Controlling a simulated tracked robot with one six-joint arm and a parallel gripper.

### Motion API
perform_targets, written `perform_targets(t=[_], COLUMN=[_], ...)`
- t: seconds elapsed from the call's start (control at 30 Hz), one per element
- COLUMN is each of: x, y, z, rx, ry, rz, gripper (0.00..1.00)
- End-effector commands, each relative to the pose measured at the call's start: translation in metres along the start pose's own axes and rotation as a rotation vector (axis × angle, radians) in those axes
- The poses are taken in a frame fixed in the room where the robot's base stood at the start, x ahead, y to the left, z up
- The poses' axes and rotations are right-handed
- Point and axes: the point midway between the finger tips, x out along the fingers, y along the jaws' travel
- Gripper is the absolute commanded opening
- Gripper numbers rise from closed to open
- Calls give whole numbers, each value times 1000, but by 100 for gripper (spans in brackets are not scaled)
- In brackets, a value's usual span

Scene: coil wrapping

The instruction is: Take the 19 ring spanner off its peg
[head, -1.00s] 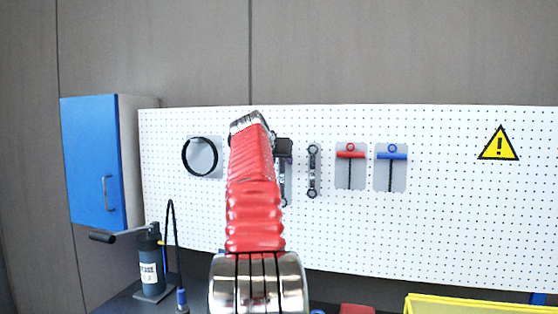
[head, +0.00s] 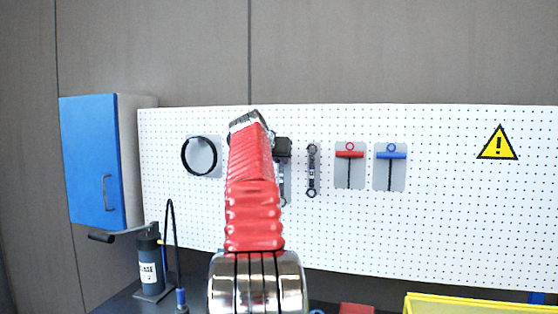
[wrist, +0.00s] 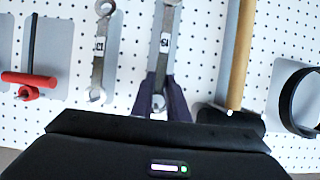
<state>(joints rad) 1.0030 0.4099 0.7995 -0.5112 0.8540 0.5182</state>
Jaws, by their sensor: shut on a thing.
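The 19 ring spanner (wrist: 167,18) is a grey metal spanner with a white label, which reads upside down in the wrist view. It lies along the white pegboard. My gripper (wrist: 162,106) has its two dark fingers shut on the spanner near one end. That ring end shows between the fingertips and my gripper body. Its peg is hidden, so I cannot tell whether the ring is still around it. In the head view my red arm covers most of the gripper, and only a strip of the spanner (head: 283,192) shows to its right.
A smaller spanner (wrist: 99,55) hangs beside it. On the other side is a hammer (wrist: 240,50) with a wooden handle and dark head. Further out hang a black ring (head: 184,157), a red T-handle tool (head: 350,154) and a blue one (head: 391,154). The board's right half is mostly clear.

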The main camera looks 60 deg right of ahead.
Motion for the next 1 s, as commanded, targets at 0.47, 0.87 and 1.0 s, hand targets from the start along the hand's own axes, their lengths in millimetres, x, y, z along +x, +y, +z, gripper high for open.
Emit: perform_targets(t=[0.47, 0.87, 1.0], x=[-2, -3, -6], y=[0, 0, 0], z=[-4, -5, -4], rx=[1, 0, 0], ry=[2, 1, 1], rz=[0, 0, 0], gripper=[0, 0, 0])
